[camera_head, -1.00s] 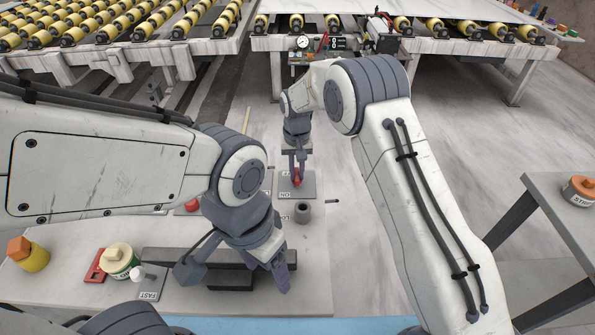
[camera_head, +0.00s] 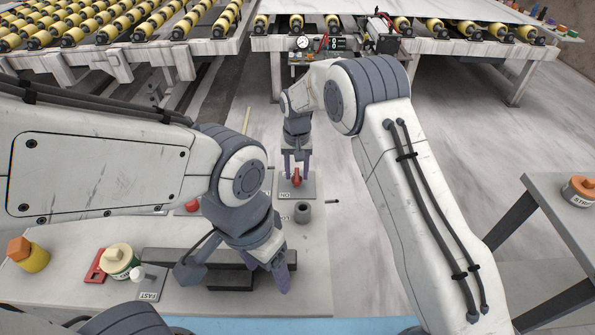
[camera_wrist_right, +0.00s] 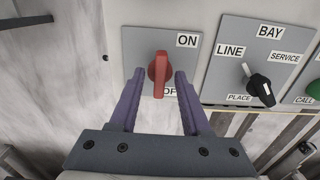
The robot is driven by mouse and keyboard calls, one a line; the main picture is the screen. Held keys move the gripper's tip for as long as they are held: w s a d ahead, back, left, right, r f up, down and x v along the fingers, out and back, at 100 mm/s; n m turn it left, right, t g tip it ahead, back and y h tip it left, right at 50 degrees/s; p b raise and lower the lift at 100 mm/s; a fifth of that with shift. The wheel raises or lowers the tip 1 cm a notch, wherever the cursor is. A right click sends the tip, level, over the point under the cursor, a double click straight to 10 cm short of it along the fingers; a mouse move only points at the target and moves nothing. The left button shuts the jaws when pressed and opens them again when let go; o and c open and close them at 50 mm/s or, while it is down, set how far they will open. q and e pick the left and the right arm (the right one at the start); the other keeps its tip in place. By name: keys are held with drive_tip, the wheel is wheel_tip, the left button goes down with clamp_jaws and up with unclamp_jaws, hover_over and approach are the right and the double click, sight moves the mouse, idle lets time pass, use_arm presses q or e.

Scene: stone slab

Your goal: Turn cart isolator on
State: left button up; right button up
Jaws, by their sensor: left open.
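The isolator is a red rotary handle (camera_head: 296,178) on a grey plate (camera_head: 309,188) at the table's far edge. In the right wrist view the red handle (camera_wrist_right: 159,74) stands upright on its plate (camera_wrist_right: 133,48). The ON label (camera_wrist_right: 187,40) is at its upper right, and its lower end partly covers the OFF label (camera_wrist_right: 169,92). My right gripper (camera_head: 297,167) is open, its purple fingers spread either side of the handle's lower end, with gaps on both sides in the wrist view (camera_wrist_right: 158,78). My left gripper (camera_head: 283,281) is open and empty over the near table.
Beside the isolator is a black selector (camera_wrist_right: 261,88) marked LINE, BAY, SERVICE and PLACE, and a green CALL button (camera_wrist_right: 315,89).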

sight(297, 174)
wheel_tip(297, 174, up, 10)
drive_tip(key=b, duration=0.1)
drive_tip(key=shift+r+b, duration=0.25)
drive_tip(key=shift+b, duration=0.15)
drive_tip(key=s+a+r+n, duration=0.2)
drive_tip(key=s+r, duration=0.2)
drive_tip(key=s, duration=0.5)
drive_tip(key=s+d+n, duration=0.2)
drive_tip(key=s+d, duration=0.1)
drive_tip(key=s, duration=1)
drive_tip(key=s+d+n+y, duration=0.1)
drive_tip(key=s+d+n, duration=0.2)
drive_tip(key=s, duration=1.1)
drive_tip(key=shift+d+f+n, duration=0.3)
drive_tip(key=shift+d, duration=0.05)
